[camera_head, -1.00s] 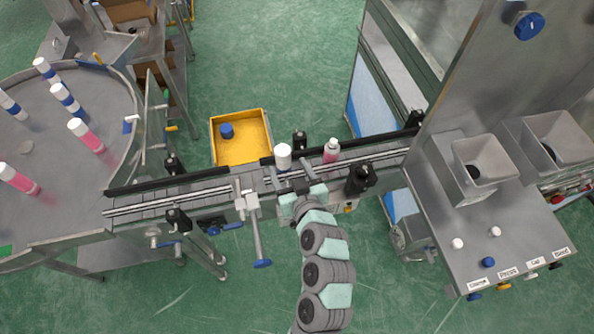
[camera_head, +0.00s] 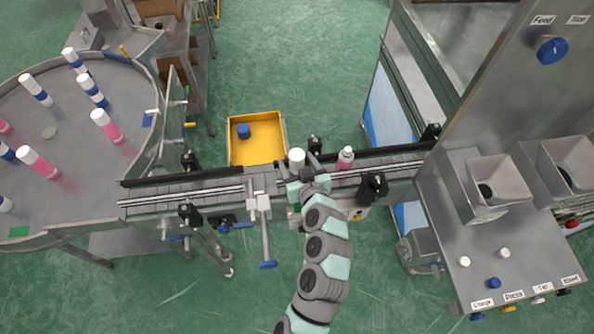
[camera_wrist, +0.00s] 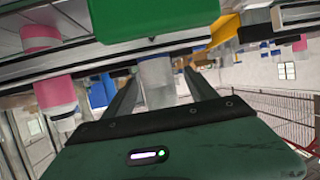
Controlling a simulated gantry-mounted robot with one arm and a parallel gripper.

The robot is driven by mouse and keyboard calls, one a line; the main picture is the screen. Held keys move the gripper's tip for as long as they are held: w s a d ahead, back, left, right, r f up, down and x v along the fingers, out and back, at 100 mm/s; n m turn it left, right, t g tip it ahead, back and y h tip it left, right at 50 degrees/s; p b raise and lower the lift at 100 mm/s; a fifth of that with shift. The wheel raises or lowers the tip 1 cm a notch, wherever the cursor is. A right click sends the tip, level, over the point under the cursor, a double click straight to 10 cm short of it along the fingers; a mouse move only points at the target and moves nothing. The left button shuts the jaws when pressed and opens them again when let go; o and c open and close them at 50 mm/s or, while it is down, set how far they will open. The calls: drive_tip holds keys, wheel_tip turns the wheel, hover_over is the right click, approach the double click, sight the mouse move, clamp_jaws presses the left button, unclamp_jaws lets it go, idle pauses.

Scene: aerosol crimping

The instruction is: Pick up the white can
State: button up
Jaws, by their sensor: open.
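The white can (camera_head: 297,158) stands upright on the conveyor (camera_head: 215,188), to the left of a pink can with a white top (camera_head: 345,157). My gripper (camera_head: 303,164) is open and right at the white can, low over the belt from the near side. In the wrist view the white can (camera_wrist: 157,82) shows between the two open fingers of my gripper (camera_wrist: 160,95), one finger on each side. I cannot tell if a finger touches it. The pink can (camera_wrist: 56,94) stands to the left in that view.
Dark rails and black sensor posts (camera_head: 374,188) line the conveyor. A yellow bin (camera_head: 258,148) with a blue cap lies behind it. A round table (camera_head: 60,190) with several cans is at left. A machine with hoppers (camera_head: 497,185) is at right.

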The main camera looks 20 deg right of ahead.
drive_tip(key=shift+p+x, duration=0.35)
drive_tip(key=shift+x, duration=1.4)
drive_tip(key=shift+d, duration=0.15)
drive_tip(key=shift+c, duration=0.5)
clamp_jaws()
